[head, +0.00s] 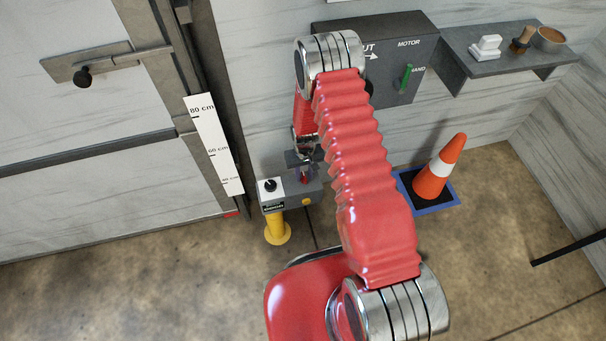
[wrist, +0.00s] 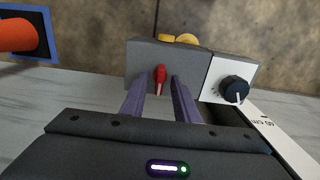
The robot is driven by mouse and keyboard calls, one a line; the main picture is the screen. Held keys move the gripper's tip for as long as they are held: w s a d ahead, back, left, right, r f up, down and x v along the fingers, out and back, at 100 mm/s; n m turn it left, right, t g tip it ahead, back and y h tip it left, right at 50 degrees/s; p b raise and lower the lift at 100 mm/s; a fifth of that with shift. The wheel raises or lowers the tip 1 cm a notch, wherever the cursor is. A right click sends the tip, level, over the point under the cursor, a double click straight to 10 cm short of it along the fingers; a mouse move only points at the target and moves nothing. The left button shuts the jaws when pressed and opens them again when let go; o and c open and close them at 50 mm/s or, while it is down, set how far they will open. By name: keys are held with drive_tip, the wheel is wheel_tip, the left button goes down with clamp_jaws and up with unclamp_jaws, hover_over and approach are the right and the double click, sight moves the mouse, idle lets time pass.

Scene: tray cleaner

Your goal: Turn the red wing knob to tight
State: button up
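The red wing knob (wrist: 160,74) sits on the front of a grey control box (wrist: 140,52). In the wrist view its wing stands nearly upright in the picture, with a pale mark at the lower end. My gripper (wrist: 161,80) is open; its two purple fingers stand one on each side of the knob, with a visible gap on both sides. In the head view the grey box (head: 301,190) is low at the centre, and the red knob (head: 304,179) shows small beneath my gripper (head: 304,170). Any label for tight cannot be read.
A black dial (wrist: 234,90) on a white plate is beside the red knob. A yellow post (head: 277,230) stands below the box. A height scale (head: 214,145) is to the left, a motor box (head: 400,45) above, and a traffic cone (head: 438,170) to the right.

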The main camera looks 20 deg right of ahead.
clamp_jaws()
idle(0.3)
drive_tip(key=shift+a, duration=0.15)
